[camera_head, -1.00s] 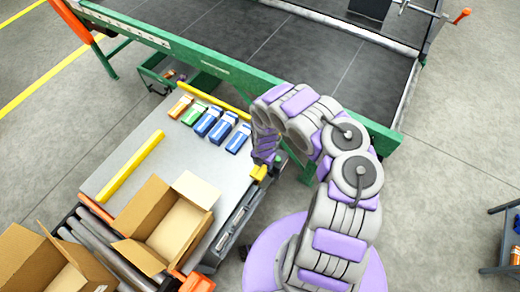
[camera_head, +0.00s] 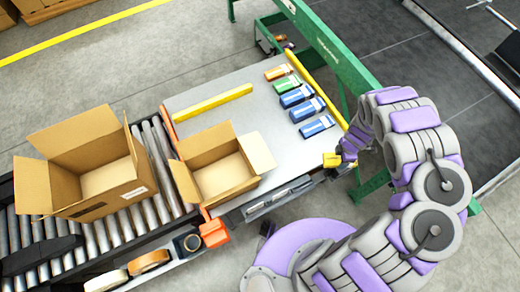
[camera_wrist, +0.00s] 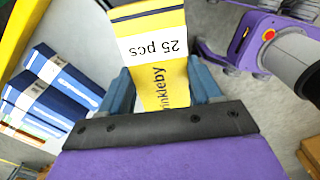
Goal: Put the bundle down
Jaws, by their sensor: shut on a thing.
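My gripper (camera_wrist: 160,86) is shut on a yellow bundle (camera_wrist: 153,22), with one blue finger on each side of it. The bundle has a white "25 pcs" label and dark lettering. In the head view the bundle's yellow end (camera_head: 331,160) shows at my gripper (camera_head: 342,157), by the right edge of the grey table (camera_head: 205,95). I cannot tell whether the bundle touches the table. On the table lie an orange bundle (camera_head: 279,72), a green bundle (camera_head: 286,83) and several blue bundles (camera_head: 297,96) in a row.
A small open carton (camera_head: 222,175) stands at the table's near left. A larger open carton (camera_head: 100,178) stands on the roller conveyor (camera_head: 160,160). Yellow bars lie along the table's far left (camera_head: 213,103) and right side (camera_head: 318,88). The table's middle is clear. A green frame (camera_head: 330,45) stands beyond.

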